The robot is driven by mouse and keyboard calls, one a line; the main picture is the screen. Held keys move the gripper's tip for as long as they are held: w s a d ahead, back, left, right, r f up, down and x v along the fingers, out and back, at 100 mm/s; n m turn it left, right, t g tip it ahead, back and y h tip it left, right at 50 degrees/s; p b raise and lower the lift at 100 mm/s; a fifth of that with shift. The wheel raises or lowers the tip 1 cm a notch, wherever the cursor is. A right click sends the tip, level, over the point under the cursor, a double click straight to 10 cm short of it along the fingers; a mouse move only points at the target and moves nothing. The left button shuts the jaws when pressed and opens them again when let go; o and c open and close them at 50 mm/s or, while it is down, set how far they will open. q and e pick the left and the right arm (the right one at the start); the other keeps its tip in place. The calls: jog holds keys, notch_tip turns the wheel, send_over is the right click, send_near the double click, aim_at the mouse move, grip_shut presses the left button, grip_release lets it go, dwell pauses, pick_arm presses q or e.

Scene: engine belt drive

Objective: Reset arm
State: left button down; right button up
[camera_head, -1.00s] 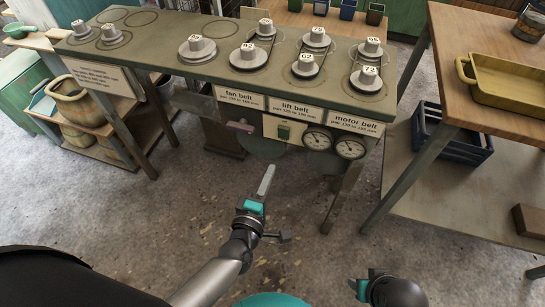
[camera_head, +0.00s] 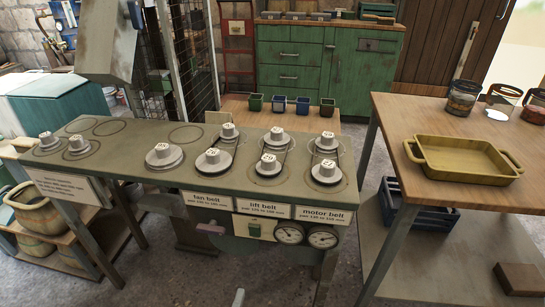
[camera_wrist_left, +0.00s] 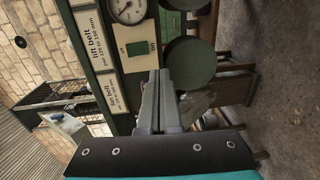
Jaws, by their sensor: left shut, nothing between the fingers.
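My left gripper (camera_wrist_left: 160,76) is shut and empty in the left wrist view, its two grey fingers side by side in front of the bench's front panel. In the head view only the tip of my left gripper (camera_head: 238,297) shows at the bottom edge, below and in front of the bench. The belt drive bench (camera_head: 110,160) carries several numbered pulleys on its top. Belts run around pulleys in the fan, lift and motor groups at the right part of the bench. My right gripper is not in view.
A wooden table (camera_head: 420,120) at the right holds a yellow tray (camera_head: 465,160) and several jars. A blue crate (camera_head: 395,205) sits below it. Small pots (camera_head: 279,104) stand on a wooden surface behind the bench. A switch (camera_wrist_left: 138,48) and gauges (camera_head: 290,233) are on the bench front.

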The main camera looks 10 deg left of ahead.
pick_arm(q)
jog(key=s+a+f+m+g+h+p, duration=0.1)
jog(key=s+a+f+m+g+p, duration=0.1)
jog(key=s+f+m+g+p, duration=0.3)
jog(key=s+a+f+m+g, duration=0.1)
jog(key=s+f+m+g, duration=0.15)
jog(key=f+m, duration=0.45)
jog(key=s+a+f+m+g+y+p, duration=0.1)
jog(key=s+a+f+m+g+p, duration=0.1)
jog(key=s, duration=0.6)
jog(key=s+a+f+m+g+y+p, duration=0.1)
jog(key=s+a+f+m+g+p, duration=0.1)
jog(key=s+a+f+m+g, duration=0.3)
jog(key=s+a+m, duration=0.1)
jog(key=s, duration=0.2)
jog(key=shift+s+a+f, duration=0.25)
jog(key=shift+s+f, duration=0.05)
jog(key=shift+f, duration=0.1)
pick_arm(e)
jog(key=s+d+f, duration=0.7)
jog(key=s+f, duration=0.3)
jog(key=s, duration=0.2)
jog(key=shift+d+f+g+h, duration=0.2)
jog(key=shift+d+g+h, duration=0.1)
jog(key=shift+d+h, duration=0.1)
